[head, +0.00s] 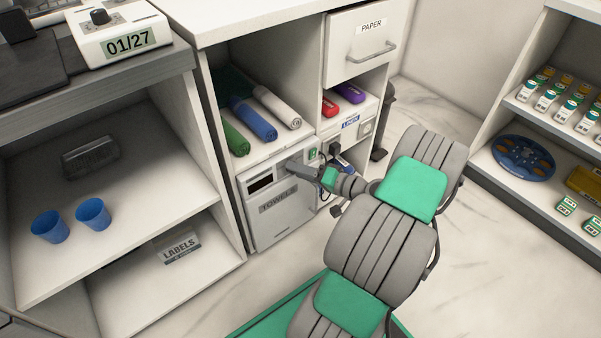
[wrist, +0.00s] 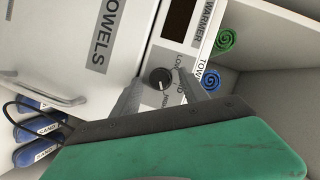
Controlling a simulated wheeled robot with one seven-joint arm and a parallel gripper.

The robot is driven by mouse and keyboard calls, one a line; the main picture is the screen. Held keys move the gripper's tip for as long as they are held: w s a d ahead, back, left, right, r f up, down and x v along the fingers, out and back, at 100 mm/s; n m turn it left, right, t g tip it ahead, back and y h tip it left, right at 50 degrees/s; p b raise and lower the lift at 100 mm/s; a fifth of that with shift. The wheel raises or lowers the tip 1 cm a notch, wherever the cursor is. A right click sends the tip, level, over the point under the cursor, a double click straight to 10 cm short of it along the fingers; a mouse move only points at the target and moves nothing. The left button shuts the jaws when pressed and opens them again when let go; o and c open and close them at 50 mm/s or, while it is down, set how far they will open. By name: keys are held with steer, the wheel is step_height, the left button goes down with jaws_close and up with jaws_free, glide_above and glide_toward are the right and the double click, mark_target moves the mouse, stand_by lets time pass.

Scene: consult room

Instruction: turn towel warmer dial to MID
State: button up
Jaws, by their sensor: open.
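The towel warmer (head: 263,223) is a light grey box with a "TOWELS" label in the lower cabinet bay; its front also fills much of the wrist view (wrist: 128,55). Its dial (wrist: 159,78) is a small round black knob on a grey panel, with LOW and MID lettering beside it, partly covered by a finger. I cannot tell surely which setting its pointer marks. My gripper (wrist: 161,79) is open, with one grey finger on each side of the dial. I cannot tell whether they touch it. In the head view my gripper (head: 298,168) hides the dial.
Rolled towels (head: 252,118) lie on the shelf above the warmer. Blue sandbags (wrist: 38,130) and a dark cable show at the left of the wrist view. A cabinet wall (wrist: 275,95) stands close at its right. Blue cups (head: 93,214) stand on the left shelf.

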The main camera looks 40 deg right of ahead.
steer(key=shift+c, duration=0.2)
jaws_close()
steer(key=shift+r+n, duration=0.1)
steer(key=shift+n, duration=0.2)
steer(key=shift+a+r+n+g+h+p, duration=0.15)
steer(key=shift+n+h+p, duration=0.15)
steer(key=shift+n+h, duration=0.75)
steer(key=shift+a+f+n+g+h+p, duration=0.1)
steer(key=shift+n+g+h+p, duration=0.2)
steer(key=shift+n+h, duration=0.8)
steer(key=shift+a+r+n+g+h+p, duration=0.15)
steer(key=shift+n+h+p, duration=0.25)
steer(key=shift+n, duration=1.25)
steer(key=shift+h, duration=0.25)
